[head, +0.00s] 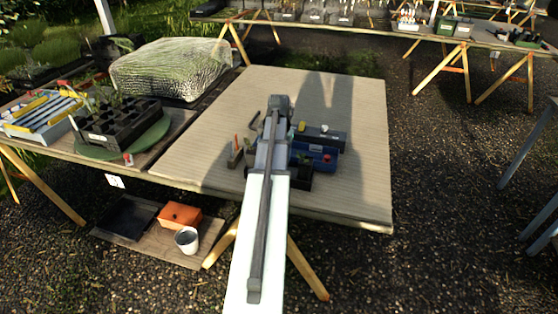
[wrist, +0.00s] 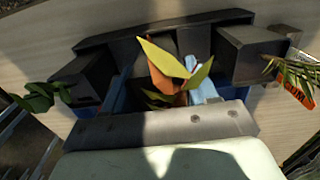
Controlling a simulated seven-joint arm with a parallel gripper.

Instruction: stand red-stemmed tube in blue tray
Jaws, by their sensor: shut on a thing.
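My gripper (wrist: 175,48) is shut on a dark tube whose yellow and orange leaves (wrist: 172,66) fill the middle of the wrist view; its stem is not clear. A pale blue tag (wrist: 203,86) is beside the leaves. The blue tray (wrist: 120,92) shows below the gripper, and in the head view (head: 318,152) partly behind my arm. A dark tube (wrist: 88,78) with green leaves is on the left, and another (wrist: 248,55) with narrow olive leaves and an orange-red label is on the right. The held tube's base is hidden, so I cannot tell whether it touches the tray.
In the head view, a dark grey tray (head: 325,137) lies just behind the blue one and a black tray (head: 299,179) in front. A small holder with a red upright piece (head: 236,148) stands left of my arm. The tabletop (head: 355,110) is clear at the back and right.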

